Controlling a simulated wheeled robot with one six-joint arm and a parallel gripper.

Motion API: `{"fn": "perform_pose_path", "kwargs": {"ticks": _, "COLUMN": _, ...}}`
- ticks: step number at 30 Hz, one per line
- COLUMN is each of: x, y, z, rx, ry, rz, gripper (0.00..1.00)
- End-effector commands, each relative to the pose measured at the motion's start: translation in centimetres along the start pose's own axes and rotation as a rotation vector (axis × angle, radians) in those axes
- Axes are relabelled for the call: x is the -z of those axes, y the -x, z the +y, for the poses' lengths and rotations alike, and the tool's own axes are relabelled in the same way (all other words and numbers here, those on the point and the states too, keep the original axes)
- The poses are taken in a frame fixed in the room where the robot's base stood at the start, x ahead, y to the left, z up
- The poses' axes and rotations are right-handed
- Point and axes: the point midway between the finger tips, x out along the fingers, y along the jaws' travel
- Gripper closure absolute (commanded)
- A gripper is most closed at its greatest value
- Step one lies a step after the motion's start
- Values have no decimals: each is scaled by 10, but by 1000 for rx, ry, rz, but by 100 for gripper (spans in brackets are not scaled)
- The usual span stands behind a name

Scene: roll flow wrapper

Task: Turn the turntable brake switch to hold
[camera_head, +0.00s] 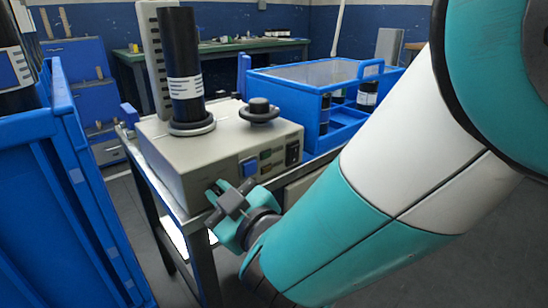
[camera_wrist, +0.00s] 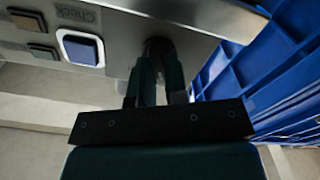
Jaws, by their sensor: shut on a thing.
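The beige machine (camera_head: 200,160) stands on a metal-framed table, with a control panel on its front. My gripper (camera_head: 217,190) is at the left part of that panel in the head view. In the wrist view my gripper (camera_wrist: 155,62) has its dark fingers close together on a small dark knob (camera_wrist: 157,43), which I take to be the brake switch. The fingers hide most of the knob, so its setting cannot be read. In the head view the knob is hidden behind my gripper. A blue square button (camera_head: 249,167) sits right of the gripper; it also shows in the wrist view (camera_wrist: 80,48).
A black roll (camera_head: 180,60) stands upright on the machine's turntable (camera_head: 192,128), beside a black knob (camera_head: 259,110). A blue crate (camera_head: 275,95) with dark rolls is behind right. A tall blue bin (camera_head: 60,190) stands close on the left.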

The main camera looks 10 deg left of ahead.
Motion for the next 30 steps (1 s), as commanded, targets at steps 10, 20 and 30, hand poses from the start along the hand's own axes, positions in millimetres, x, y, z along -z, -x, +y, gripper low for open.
{"fn": "perform_pose_path", "kwargs": {"ticks": 10, "x": -4, "y": 0, "z": 0, "rx": 1, "ry": -270, "rz": 4, "gripper": 100}}
{"fn": "perform_pose_path", "kwargs": {"ticks": 20, "x": -6, "y": 0, "z": 1, "rx": 2, "ry": -582, "rz": 4, "gripper": 100}}
{"fn": "perform_pose_path", "kwargs": {"ticks": 30, "x": -6, "y": 0, "z": 3, "rx": 4, "ry": -843, "rz": 2, "gripper": 100}}
